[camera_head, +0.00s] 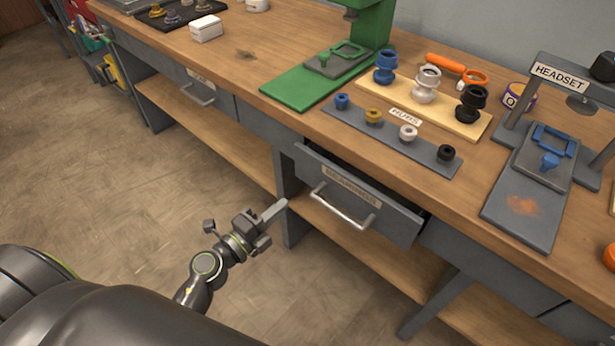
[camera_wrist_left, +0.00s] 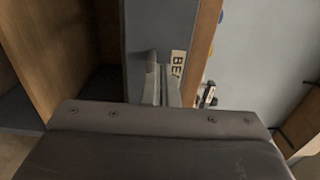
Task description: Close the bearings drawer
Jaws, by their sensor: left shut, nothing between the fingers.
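The bearings drawer (camera_head: 362,197) is grey, with a tan label and a silver bar handle (camera_head: 342,208). It stands pulled out from under the bench, with a dark gap behind its front. My left gripper (camera_head: 284,204) is shut and empty, to the left of the drawer front and apart from the handle in the head view. In the left wrist view my fingertips (camera_wrist_left: 158,62) lie in front of the grey drawer front (camera_wrist_left: 150,28), beside the label (camera_wrist_left: 178,64). Whether they touch it I cannot tell. My right gripper is not in view.
The wooden bench top (camera_head: 262,50) carries a green press (camera_head: 305,88), a hubs board (camera_head: 440,102), a strip of small parts (camera_head: 390,138) and a headset stand (camera_head: 527,200). A closed drawer (camera_head: 207,88) is further left. A lower shelf (camera_head: 215,130) runs beneath. Floor is clear at left.

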